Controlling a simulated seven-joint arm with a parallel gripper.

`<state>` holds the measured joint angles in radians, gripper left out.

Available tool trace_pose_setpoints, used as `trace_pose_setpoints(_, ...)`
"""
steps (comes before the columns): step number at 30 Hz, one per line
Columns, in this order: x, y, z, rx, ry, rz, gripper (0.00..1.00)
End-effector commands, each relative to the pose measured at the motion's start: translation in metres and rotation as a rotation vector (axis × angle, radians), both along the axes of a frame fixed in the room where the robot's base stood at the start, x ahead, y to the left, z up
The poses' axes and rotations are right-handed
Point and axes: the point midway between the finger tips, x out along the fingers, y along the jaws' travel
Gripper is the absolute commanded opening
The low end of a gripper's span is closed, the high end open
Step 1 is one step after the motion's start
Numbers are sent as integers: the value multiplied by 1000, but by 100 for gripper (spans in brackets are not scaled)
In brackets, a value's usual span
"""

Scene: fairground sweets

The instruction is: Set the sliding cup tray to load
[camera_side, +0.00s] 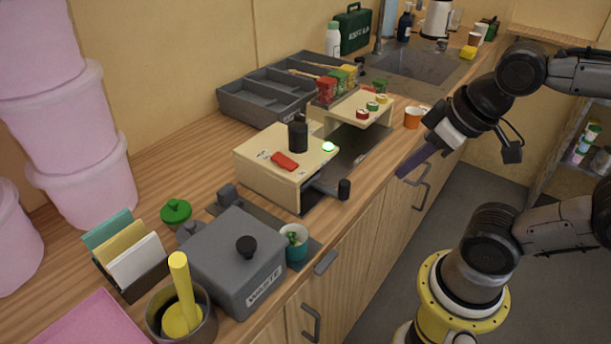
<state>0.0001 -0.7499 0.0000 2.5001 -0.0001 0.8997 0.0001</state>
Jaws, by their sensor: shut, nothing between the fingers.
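A cream machine (270,165) stands on the wooden counter, with a black knob, a red lever and a lit green light on top. A bar with a black handle (344,189) sticks out of its front right side. A dark flat plate (350,147) lies between the machine and a cream stand; I cannot tell whether it or the handled bar is the sliding cup tray, and no load mark is readable. My gripper (402,174), with purple fingers, is shut and empty, in the air right of the handle and apart from it, beyond the counter's front edge.
The cream stand (375,104) holds small coloured pieces and jars. An orange cup (413,117) stands to its right. A grey waste box (232,262) and a teal cup (295,244) are nearer left. The air in front of the counter is free.

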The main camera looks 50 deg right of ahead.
Motion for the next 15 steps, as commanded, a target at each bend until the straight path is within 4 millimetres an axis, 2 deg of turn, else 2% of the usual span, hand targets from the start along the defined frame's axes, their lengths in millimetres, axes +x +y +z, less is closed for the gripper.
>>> trace_pose_setpoints(11,0,0,0,0,0,0,0)
trace_pose_setpoints(15,-3,0,-1,-12,16,22,25)
